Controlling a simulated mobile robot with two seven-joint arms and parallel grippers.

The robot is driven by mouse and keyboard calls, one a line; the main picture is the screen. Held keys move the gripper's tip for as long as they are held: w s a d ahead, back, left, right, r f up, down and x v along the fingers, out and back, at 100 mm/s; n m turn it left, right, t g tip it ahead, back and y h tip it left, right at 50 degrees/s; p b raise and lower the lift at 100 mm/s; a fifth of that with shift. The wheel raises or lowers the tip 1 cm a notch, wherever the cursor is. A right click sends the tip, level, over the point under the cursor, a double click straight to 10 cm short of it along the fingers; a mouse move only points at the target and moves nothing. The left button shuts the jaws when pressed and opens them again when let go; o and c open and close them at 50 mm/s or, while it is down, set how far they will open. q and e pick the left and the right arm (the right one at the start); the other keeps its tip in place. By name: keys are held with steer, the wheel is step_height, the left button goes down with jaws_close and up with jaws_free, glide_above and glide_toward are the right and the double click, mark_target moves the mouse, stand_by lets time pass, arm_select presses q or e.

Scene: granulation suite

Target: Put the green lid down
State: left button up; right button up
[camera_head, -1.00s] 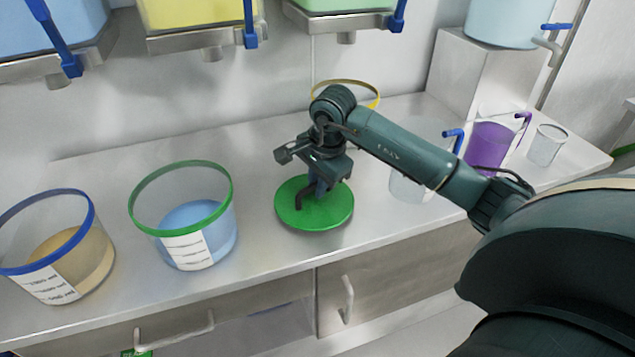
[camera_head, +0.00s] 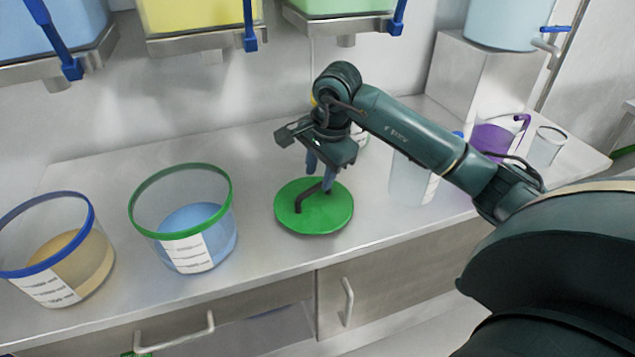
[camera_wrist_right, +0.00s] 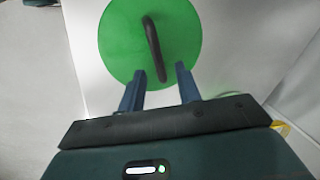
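The green lid (camera_head: 313,219) lies flat on the steel counter, with its dark arched handle (camera_head: 311,193) standing up from it. My right gripper (camera_head: 320,180) is just above the lid, at the handle's upper end. In the right wrist view the lid (camera_wrist_right: 120,45) lies ahead of the fingers, and the right gripper (camera_wrist_right: 158,80) is open, with its two blue fingers apart. The handle (camera_wrist_right: 153,45) reaches toward the gap between the fingertips, and nothing is gripped. My left gripper is not in view.
A green-rimmed container (camera_head: 188,250) with blue contents stands left of the lid, and a blue-rimmed container (camera_head: 75,270) further left. A clear jug (camera_head: 408,180) and a purple-filled jug (camera_head: 492,138) stand to the right. Hoppers with blue levers (camera_head: 250,30) hang above.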

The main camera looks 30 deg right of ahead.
step_height(320, 180, up, 7)
steer(key=s, duration=0.1)
steer(key=shift+s+r, duration=0.15)
steer(key=shift+s, duration=0.05)
steer(key=shift+d, duration=0.1)
stand_by(0.4)
